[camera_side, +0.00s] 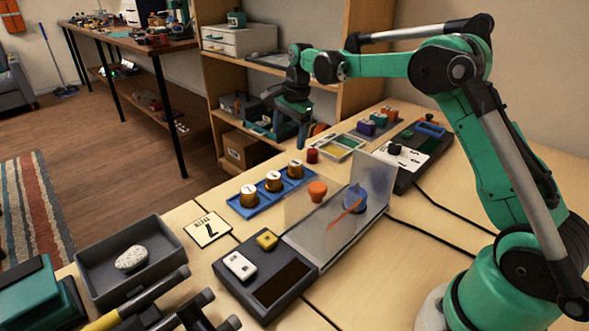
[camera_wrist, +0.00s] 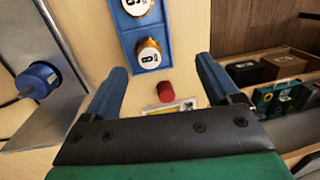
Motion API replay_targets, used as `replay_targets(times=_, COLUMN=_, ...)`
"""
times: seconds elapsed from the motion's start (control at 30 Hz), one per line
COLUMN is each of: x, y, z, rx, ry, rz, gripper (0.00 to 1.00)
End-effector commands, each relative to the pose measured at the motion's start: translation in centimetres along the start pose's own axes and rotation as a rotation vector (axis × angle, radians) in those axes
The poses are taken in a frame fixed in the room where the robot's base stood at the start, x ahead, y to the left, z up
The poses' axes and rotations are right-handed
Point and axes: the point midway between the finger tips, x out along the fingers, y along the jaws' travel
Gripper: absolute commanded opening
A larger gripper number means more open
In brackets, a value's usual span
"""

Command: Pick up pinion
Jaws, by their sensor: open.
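Three brass pinions with white labelled tops stand upright in a blue tray (camera_side: 270,201): a near one (camera_side: 249,196), a middle one (camera_side: 273,182) and a far one (camera_side: 295,169). The labels are too small to read surely. My gripper (camera_side: 300,132) is open and empty, raised above and beyond the tray. In the wrist view the open fingers (camera_wrist: 161,78) frame a red cylinder (camera_wrist: 165,92), with one pinion (camera_wrist: 149,52) just ahead and a second (camera_wrist: 137,6) cut by the top edge. The third is out of that view.
A card reading 7 TEETH (camera_side: 208,229) lies near the tray. A blue servo (camera_side: 355,198) with an orange pointer stands by clear panels, an orange knob (camera_side: 317,191) beside it. A dark control box (camera_side: 265,275) is in front. A grey bin (camera_side: 170,262) holds a white stone.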

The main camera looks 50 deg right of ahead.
Motion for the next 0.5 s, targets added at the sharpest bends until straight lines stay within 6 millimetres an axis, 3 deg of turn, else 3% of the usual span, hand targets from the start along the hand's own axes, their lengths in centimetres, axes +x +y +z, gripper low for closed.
replay_targets(times=0.1, x=1.2, y=-0.2, z=3.8, rx=-0.512, ry=-0.003, rz=0.045, gripper=0.82)
replay_targets(times=0.3, x=2.7, y=0.2, z=9.2, rx=-1.306, ry=-0.035, rz=0.113, gripper=0.82)
replay_targets(times=0.5, x=3.5, y=0.7, z=12.0, rx=-1.766, ry=-0.074, rz=0.151, gripper=0.82)
